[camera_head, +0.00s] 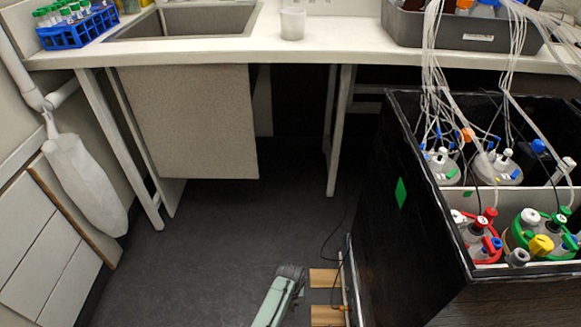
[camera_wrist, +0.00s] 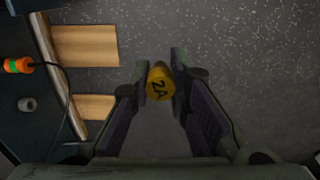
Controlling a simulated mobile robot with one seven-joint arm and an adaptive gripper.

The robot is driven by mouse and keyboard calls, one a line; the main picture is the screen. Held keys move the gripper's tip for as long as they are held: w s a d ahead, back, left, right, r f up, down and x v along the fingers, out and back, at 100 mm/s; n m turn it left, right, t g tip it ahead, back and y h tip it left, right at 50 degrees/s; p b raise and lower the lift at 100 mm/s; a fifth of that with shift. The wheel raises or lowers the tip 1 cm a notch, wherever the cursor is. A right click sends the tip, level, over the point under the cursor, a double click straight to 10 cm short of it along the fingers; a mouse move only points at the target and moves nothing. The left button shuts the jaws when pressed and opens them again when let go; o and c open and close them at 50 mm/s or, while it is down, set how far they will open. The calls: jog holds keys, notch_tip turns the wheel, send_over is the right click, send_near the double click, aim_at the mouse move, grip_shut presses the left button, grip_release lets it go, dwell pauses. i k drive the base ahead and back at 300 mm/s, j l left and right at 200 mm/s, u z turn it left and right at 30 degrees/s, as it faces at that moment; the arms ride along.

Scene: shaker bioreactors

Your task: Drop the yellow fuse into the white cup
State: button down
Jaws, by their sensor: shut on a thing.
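The yellow fuse (camera_wrist: 159,83), marked "2A", is held between the two fingertips of my gripper (camera_wrist: 162,75) in the wrist view. The gripper is shut on it, and grey speckled floor lies behind it. In the head view, part of my arm shows at the bottom centre, low over the floor; the fuse cannot be made out there. The white cup (camera_head: 293,24) stands upright on the white counter, at the top centre of the head view, well apart from my gripper. The cup is not in the wrist view.
The counter (camera_head: 340,50) has a sink (camera_head: 190,20), a blue tube rack (camera_head: 75,30) and a grey tray (camera_head: 465,35). A black box (camera_head: 370,200) with bottles and tubing stands at right. Wooden pieces (camera_head: 323,279) and a cable lie beside it. Floor at left is clear.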

aim_at(292, 38)
jog(key=i+j+z, duration=0.1)
jog(key=j, duration=0.25)
jog(key=i+j+z, duration=0.1)
jog(key=i+j, duration=0.3)
jog(key=j, duration=0.3)
jog(key=i+j+z, duration=0.15)
jog(key=j, duration=0.25)
jog(key=i+j+z, duration=0.1)
jog(key=j, duration=0.25)
